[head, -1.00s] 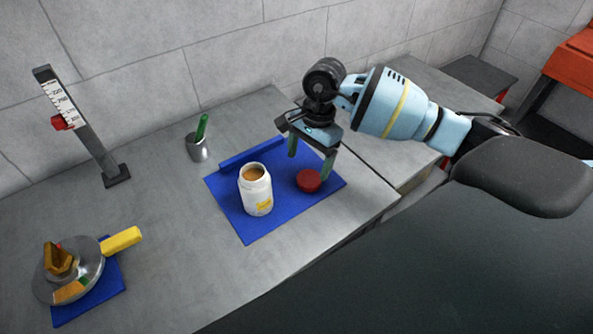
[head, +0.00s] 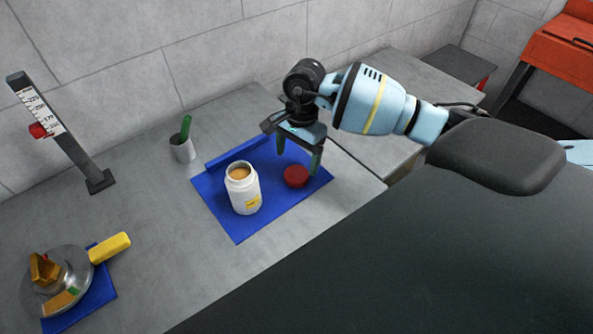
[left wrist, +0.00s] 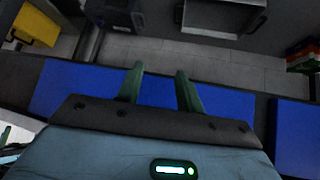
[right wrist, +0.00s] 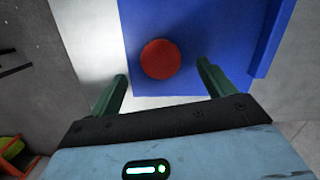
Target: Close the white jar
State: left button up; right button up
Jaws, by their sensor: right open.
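The white jar (head: 246,197) stands upright and uncovered on the blue mat (head: 237,229), with tan contents at its mouth and a yellow label. The round red lid (head: 296,178) lies on the mat to the right of the jar; it also shows in the right wrist view (right wrist: 161,59). My right gripper (head: 298,162) is open above the lid, its green fingers apart and not touching it. In the right wrist view its fingertips (right wrist: 162,71) stand either side of the lid, nearer the picture's bottom. My left gripper (left wrist: 159,70) is open and empty, seen only in its wrist view.
A grey cup (head: 182,150) with a green-handled tool stands behind the mat. A gauge post (head: 75,147) stands at the left. A round metal device with a yellow handle (head: 110,247) sits at front left. Bare bench lies between it and the mat.

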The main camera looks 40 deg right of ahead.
aim_at(297, 173)
jog(key=shift+f+p, duration=0.35)
jog(key=shift+f, duration=2.3)
jog(key=c, duration=1.1)
